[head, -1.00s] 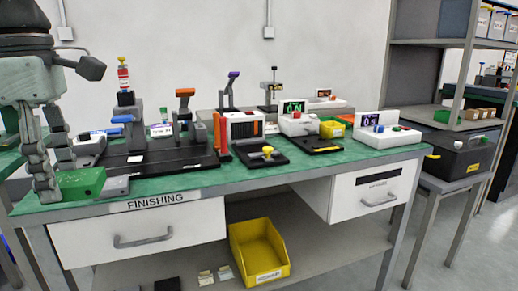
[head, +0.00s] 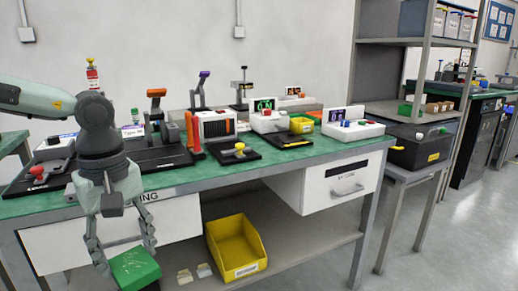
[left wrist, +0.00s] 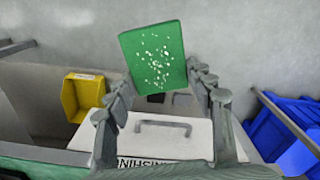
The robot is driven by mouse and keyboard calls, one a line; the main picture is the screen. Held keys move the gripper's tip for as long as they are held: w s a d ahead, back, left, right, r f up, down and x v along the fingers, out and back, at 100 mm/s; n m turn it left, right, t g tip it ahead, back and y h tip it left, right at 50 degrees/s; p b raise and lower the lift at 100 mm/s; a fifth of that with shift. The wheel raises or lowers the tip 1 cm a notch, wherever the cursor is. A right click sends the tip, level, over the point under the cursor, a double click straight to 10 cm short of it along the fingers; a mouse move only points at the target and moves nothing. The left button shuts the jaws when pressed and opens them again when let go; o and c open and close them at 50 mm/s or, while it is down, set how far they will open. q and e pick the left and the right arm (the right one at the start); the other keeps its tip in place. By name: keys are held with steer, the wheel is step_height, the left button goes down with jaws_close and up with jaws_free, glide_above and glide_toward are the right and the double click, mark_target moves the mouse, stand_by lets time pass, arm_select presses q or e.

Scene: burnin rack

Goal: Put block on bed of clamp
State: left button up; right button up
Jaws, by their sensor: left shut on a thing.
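A green block (head: 135,268) with pale specks on one face (left wrist: 158,57) is held between the fingertips of my left gripper (head: 122,257). The gripper points down in front of the bench, with the block below the bench top. Several clamp-like fixtures stand on the bench: one with an orange handle (head: 156,94), one with a purple handle (head: 204,74) and a dark upright one (head: 241,88). Which one is the task's clamp I cannot tell. My left arm hides part of the bench's left side. My right gripper is not in view.
The green bench top (head: 290,155) is crowded at the back, with a clear strip along its front. A yellow bin (head: 236,250) sits on the lower shelf. White drawers (head: 340,188) hang under the top. A shelf rack (head: 385,105) stands right.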

arm_select(q)
steer(key=w+d+f+m, duration=0.4)
steer(key=d+f+m, duration=0.3)
steer(key=f+m, duration=0.35)
steer(key=a+r+n, duration=0.2)
steer(key=a+r, duration=0.1)
steer(key=a, duration=0.8)
steer(key=a+r+n, duration=0.3)
steer(key=a, duration=0.7)
steer(key=s+a+f+n, duration=0.3)
steer(key=s+a+f, duration=0.2)
steer(key=s+a, duration=0.2)
steer(key=shift+d+f, duration=0.1)
